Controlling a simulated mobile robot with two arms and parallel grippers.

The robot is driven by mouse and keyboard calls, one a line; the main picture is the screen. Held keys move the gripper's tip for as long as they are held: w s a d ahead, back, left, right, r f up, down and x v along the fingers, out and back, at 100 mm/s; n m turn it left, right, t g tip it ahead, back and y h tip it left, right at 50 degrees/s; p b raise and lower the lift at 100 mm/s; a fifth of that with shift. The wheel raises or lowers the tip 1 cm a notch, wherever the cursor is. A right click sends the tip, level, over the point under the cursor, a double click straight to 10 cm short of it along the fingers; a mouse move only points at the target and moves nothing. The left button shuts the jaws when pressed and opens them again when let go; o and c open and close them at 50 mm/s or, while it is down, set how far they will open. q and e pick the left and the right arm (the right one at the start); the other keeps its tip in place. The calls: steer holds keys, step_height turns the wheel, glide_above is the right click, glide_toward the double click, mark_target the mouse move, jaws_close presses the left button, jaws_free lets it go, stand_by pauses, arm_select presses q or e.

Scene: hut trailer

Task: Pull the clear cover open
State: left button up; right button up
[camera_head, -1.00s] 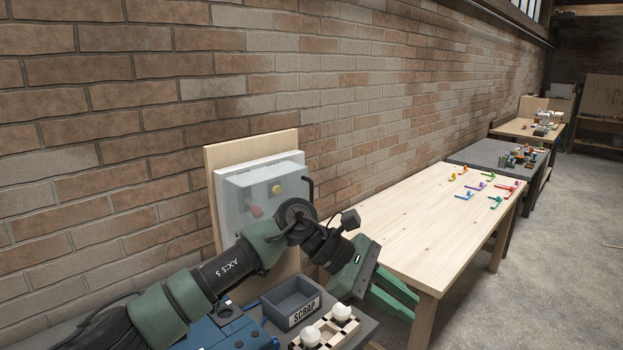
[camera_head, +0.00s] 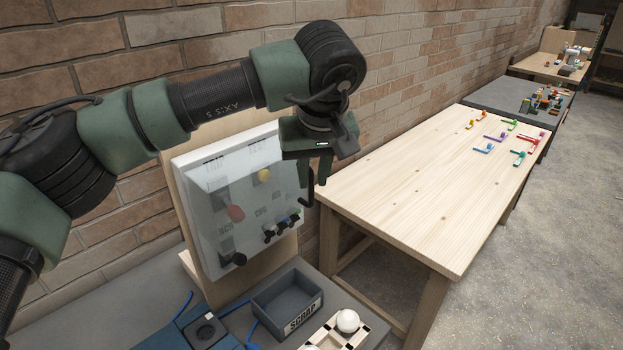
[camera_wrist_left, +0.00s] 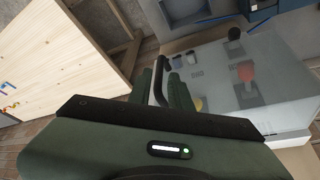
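The clear cover (camera_head: 222,195) is a translucent shell over a control box on a wooden backboard, and it looks closed. A red button and a yellow button show through it. Its black handle (camera_head: 307,188) stands at the right edge. In the left wrist view the cover (camera_wrist_left: 215,85) fills the right side and the handle (camera_wrist_left: 158,78) lies between my left gripper's two green fingers. My left gripper (camera_head: 312,172) points down at the handle; the fingers look apart, with no clear grip on it. My right gripper is not in view.
A grey scrap bin (camera_head: 289,303) and a holder with a white ball (camera_head: 347,320) are on the bench below the box. A wooden table (camera_head: 410,200) with several coloured pieces stands to the right. The brick wall is behind the box.

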mark_target(312, 184)
arm_select(q)
steer(key=p+x, duration=0.1)
steer(key=x, duration=0.3)
steer(key=shift+w+f, duration=0.2)
steer(key=shift+w, duration=0.05)
steer(key=shift+f, duration=0.1)
jaws_close()
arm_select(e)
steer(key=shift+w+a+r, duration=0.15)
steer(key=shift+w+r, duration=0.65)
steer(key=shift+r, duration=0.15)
